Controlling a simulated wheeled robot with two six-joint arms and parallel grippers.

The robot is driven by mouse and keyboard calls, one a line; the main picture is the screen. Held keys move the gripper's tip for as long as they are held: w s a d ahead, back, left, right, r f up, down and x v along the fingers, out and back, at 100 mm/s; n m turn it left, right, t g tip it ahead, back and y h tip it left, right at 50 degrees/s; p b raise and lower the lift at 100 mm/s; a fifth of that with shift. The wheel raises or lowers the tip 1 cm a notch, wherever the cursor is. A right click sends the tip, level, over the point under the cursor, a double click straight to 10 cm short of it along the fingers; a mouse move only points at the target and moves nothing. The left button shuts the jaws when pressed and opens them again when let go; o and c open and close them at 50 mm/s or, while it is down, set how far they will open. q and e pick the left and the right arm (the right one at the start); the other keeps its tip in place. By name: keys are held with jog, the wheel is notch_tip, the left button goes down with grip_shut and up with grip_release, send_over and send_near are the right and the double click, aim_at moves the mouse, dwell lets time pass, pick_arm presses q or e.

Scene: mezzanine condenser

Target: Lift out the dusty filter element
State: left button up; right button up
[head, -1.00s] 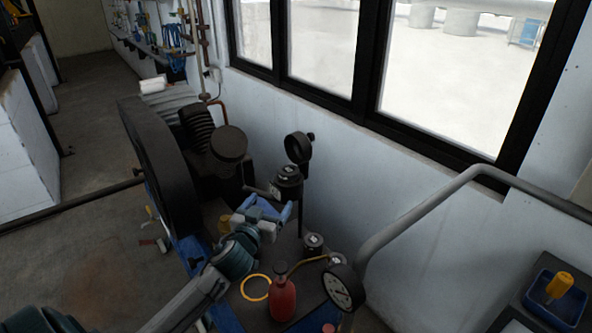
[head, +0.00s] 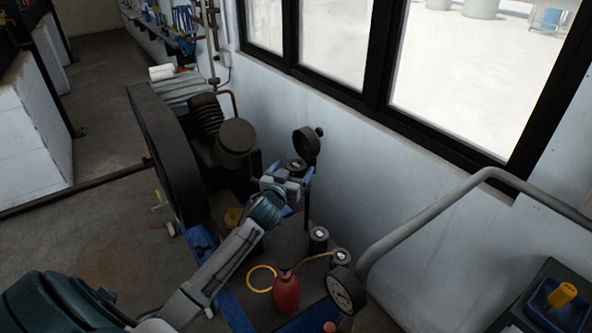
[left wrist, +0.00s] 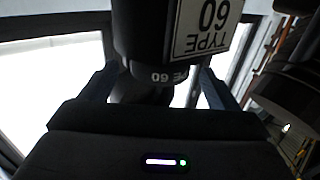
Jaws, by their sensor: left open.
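A dark cylinder with a white label (head: 297,164) stands beside the compressor by the wall. In the left wrist view a dark cylinder marked TYPE 60 (left wrist: 160,45) appears upside down, close in front of the gripper. My left gripper (head: 292,184) is open at the labelled cylinder, which it partly hides in the head view. In the left wrist view its two fingers (left wrist: 157,88) stand on either side of the cylinder's narrower lower part. I cannot tell whether they touch it. I cannot make out dust on it. My right gripper is not in view.
Two smaller labelled canisters (head: 318,238), a red bottle (head: 286,291), a yellow ring (head: 262,279) and a dial gauge (head: 345,289) are nearby. The compressor (head: 235,140) is at left. A grey rail (head: 430,215) lies right.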

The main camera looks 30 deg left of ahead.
pick_arm(q)
jog(key=shift+w+a+f, duration=0.1)
jog(key=shift+w+f, duration=0.05)
jog(key=shift+w, duration=0.45)
jog(key=c, duration=1.1)
